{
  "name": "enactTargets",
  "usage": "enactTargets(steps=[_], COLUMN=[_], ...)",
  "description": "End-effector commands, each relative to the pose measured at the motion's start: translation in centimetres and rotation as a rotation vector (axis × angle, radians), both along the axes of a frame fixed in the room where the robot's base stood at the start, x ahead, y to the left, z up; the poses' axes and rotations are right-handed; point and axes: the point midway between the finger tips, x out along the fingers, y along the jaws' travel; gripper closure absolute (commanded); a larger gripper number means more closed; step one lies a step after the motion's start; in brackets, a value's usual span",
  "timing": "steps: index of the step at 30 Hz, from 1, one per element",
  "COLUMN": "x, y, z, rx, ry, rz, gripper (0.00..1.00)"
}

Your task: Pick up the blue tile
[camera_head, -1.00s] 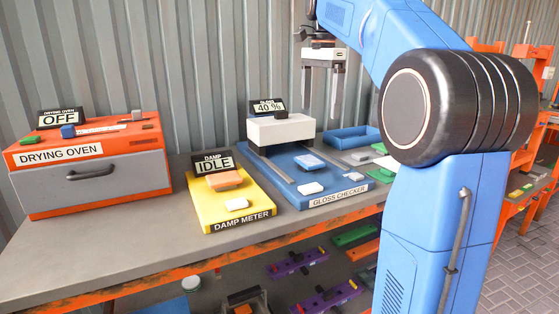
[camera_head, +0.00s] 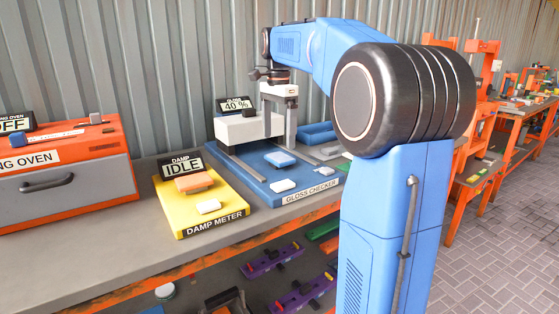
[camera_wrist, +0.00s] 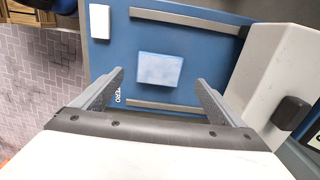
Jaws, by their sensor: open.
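The light blue tile (camera_head: 280,158) lies flat on the blue bed of the gloss checker (camera_head: 262,186), between its two grey rails. It also shows in the wrist view (camera_wrist: 160,69), fully visible. My gripper (camera_head: 279,140) is open and empty, its fingers pointing down above the tile. In the wrist view my gripper (camera_wrist: 160,78) has one finger to each side of the tile's position, with the tile seen beyond the gap. The fingers appear apart from the tile; the exact height between them is hard to judge.
The checker's white block (camera_head: 245,126) stands close behind the fingers and at right in the wrist view (camera_wrist: 268,75). A white pad (camera_head: 282,185) is at the checker's front. The yellow damp meter (camera_head: 199,207) with an orange tile (camera_head: 194,182) and the drying oven (camera_head: 66,178) stand left.

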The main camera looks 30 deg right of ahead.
Motion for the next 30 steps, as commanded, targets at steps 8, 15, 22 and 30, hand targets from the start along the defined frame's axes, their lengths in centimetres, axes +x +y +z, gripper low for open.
enactTargets(steps=[8, 15, 22, 30], x=[-0.1, -0.1, -0.1, -0.1], y=[0.0, 0.0, 0.0, 0.0], z=[-1.8, -5.0, -6.0, -5.9], rx=[0.000, 0.000, 0.000, 0.000], ry=[0.001, 0.001, 0.000, 0.000], rz=[0.000, 0.000, 0.000, 0.000], gripper=[0.08, 0.08, 0.08, 0.36])
